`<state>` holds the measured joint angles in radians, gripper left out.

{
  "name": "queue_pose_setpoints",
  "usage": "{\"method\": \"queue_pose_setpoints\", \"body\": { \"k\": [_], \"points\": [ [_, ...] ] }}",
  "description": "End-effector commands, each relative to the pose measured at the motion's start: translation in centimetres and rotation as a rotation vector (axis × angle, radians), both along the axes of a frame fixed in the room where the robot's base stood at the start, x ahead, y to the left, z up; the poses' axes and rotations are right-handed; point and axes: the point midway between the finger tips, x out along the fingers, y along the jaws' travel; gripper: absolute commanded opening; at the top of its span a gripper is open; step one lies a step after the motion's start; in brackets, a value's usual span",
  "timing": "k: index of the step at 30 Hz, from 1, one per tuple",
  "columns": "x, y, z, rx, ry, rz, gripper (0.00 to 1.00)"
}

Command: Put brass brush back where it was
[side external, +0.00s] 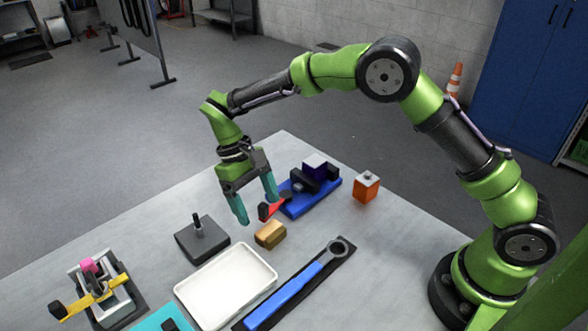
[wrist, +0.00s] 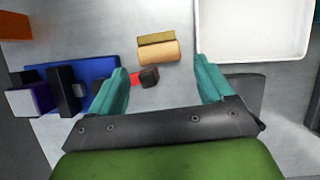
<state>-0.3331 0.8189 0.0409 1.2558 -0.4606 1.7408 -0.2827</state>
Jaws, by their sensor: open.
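The brass brush seems to be the small tan-and-gold block (side external: 270,235), lying on the bare grey table between the white tray and the blue fixture. In the wrist view the block (wrist: 158,48) lies just beyond the fingertips, with an olive-gold strip along its far side. My gripper (side external: 256,208) is open, its teal fingers pointing down above the table. The gripper (wrist: 163,68) holds nothing, and the block is apart from both fingers. No marked place for the brush can be made out.
A blue fixture (side external: 310,196) has a red lever with a black end (side external: 267,210) reaching close to my fingers. A dark base with an upright post (side external: 202,241), a white tray (side external: 227,285), a blue-handled wrench (side external: 290,295) and an orange block (side external: 366,187) stand around.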

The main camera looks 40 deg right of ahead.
Motion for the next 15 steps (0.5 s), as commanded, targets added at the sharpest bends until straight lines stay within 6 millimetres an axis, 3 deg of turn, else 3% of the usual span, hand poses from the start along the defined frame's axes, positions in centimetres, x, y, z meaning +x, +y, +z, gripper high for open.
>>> {"method": "queue_pose_setpoints", "body": {
  "k": [5, 15],
  "points": [
    [-0.5, 0.0, -1.0, 0.0, 0.001, 0.0, 0.81],
    [-2.2, -0.4, -5.1, 0.0, 0.002, 0.001, 0.81]
  ]
}}
